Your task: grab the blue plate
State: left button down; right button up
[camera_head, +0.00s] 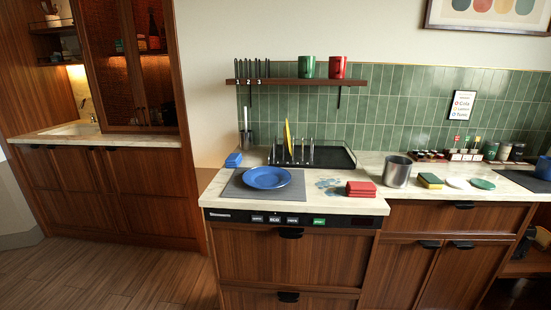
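A blue plate (267,178) lies flat, right way up, on a grey mat (235,188) on the counter, near the front edge above the dishwasher panel. Nothing covers it. Neither of my grippers is in the head view.
A dish rack (325,157) holding an upright yellow plate (288,136) stands just behind the mat. Folded red cloths (361,188), a blue stack (233,160), a metal pot (397,172) and a yellow-green sponge (430,181) are also on the counter. A shelf (285,82) with green and red mugs hangs above.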

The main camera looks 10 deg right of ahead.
aim_at(266, 177)
jog(key=i+l+z, duration=0.1)
jog(key=i+z, duration=0.25)
jog(key=i, duration=0.6)
